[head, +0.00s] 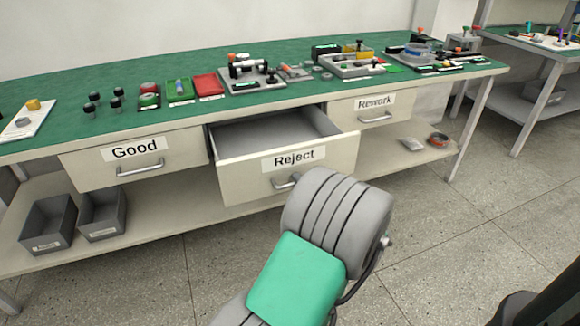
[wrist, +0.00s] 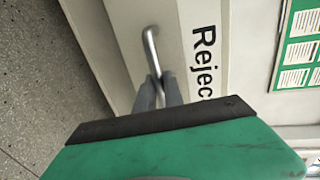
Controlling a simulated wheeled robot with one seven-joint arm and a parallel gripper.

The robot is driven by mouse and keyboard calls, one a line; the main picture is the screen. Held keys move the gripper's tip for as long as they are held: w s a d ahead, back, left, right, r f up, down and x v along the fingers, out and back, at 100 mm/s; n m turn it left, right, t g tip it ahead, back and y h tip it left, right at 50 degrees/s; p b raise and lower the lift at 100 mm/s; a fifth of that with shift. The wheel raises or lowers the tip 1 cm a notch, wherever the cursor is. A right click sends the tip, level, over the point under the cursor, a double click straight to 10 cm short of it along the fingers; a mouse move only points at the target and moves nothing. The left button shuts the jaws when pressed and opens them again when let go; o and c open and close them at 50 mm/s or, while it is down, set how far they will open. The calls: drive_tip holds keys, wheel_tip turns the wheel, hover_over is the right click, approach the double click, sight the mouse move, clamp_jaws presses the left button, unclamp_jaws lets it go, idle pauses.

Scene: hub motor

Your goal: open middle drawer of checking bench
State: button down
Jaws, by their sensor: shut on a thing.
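The checking bench has a green top (head: 150,113) and three drawers labelled Good, Reject and Rework. The middle drawer (head: 235,180), labelled Reject, is pulled out and its grey inside shows empty from the head view. Its metal handle (wrist: 151,45) is also partly visible in the head view (head: 283,184). My gripper (wrist: 158,80) is shut on the handle, with its two fingers at the bar in the wrist view. In the head view my arm hides the gripper and part of the handle.
The Good drawer (head: 95,168) and Rework drawer (head: 345,112) are closed on either side. Grey bins (head: 48,222) stand on the lower shelf at left. Parts, trays and fixtures (head: 250,75) stand on the bench top.

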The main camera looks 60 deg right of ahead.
drive_tip(key=v, duration=0.4)
drive_tip(key=shift+s+f, duration=0.1)
drive_tip(key=shift+f, duration=0.3)
drive_tip(key=c, duration=1.5)
unclamp_jaws()
drive_tip(key=shift+o, duration=0.2)
drive_tip(key=p+v, duration=0.2)
drive_tip(key=v, duration=0.5)
drive_tip(key=shift+s+a, duration=0.25)
drive_tip(key=shift+s, duration=0.05)
